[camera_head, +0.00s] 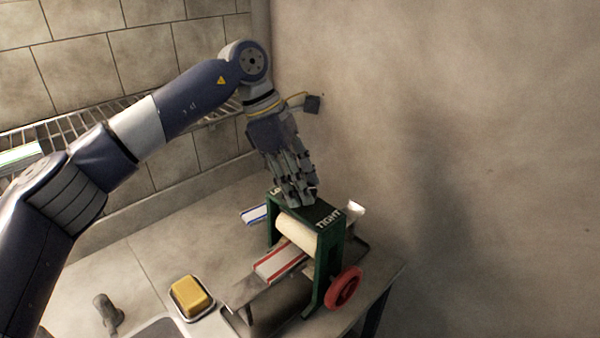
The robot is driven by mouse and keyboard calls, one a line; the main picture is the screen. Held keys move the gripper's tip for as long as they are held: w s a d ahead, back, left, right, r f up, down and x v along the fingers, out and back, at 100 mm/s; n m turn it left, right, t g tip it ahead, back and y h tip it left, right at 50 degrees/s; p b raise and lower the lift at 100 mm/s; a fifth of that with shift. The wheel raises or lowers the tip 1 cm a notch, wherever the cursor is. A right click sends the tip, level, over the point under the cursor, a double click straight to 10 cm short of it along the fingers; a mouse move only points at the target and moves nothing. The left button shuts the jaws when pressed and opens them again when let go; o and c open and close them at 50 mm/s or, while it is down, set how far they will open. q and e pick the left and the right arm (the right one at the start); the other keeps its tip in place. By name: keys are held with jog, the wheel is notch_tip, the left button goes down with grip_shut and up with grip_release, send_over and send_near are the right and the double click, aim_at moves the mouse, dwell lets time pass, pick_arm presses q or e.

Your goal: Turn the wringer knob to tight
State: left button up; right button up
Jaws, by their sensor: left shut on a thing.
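The wringer (326,248) is a dark green frame with a cream roller (297,231), standing on the counter. White lettering on its top reads "TIGHT" (327,217) at the near right end and a partly covered "LO..." (277,191) at the far left end. My left gripper (298,198) points down onto the wringer's top, between the two words. It is shut on the knob, which the fingers hide almost wholly, so I cannot tell its setting. A red handwheel (343,288) is on the wringer's near right side. My right gripper is not in view.
A cloth with red stripes (280,263) lies at the roller, and a blue-edged piece (254,214) shows behind. A yellow block in a dish (190,296) and a grey tap (108,314) are at the front left. A wire rack (75,126) runs along the tiled wall.

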pick_arm(q)
jog(key=m+p, duration=0.1)
jog(key=m, duration=0.1)
jog(key=m+g+p, duration=0.1)
jog(key=m+p, duration=0.1)
jog(key=m+g+y+p, duration=0.1)
jog(key=m, duration=0.1)
jog(key=shift+w+d+r+p, duration=0.15)
jog(key=shift+w+p, duration=0.1)
jog(key=shift+p, duration=0.1)
jog(key=m+y+p, duration=0.1)
jog(key=m, duration=0.1)
jog(key=m+g+p, duration=0.1)
jog(key=m+p, duration=0.1)
jog(key=m, duration=0.1)
jog(key=shift+w+d+y, duration=0.1)
jog(key=shift+d+y, duration=0.05)
jog(key=shift+y, duration=0.25)
jog(key=shift+m, duration=0.3)
jog(key=o, duration=1.1)
jog(key=shift+f, duration=0.2)
jog(key=shift+c, duration=0.2)
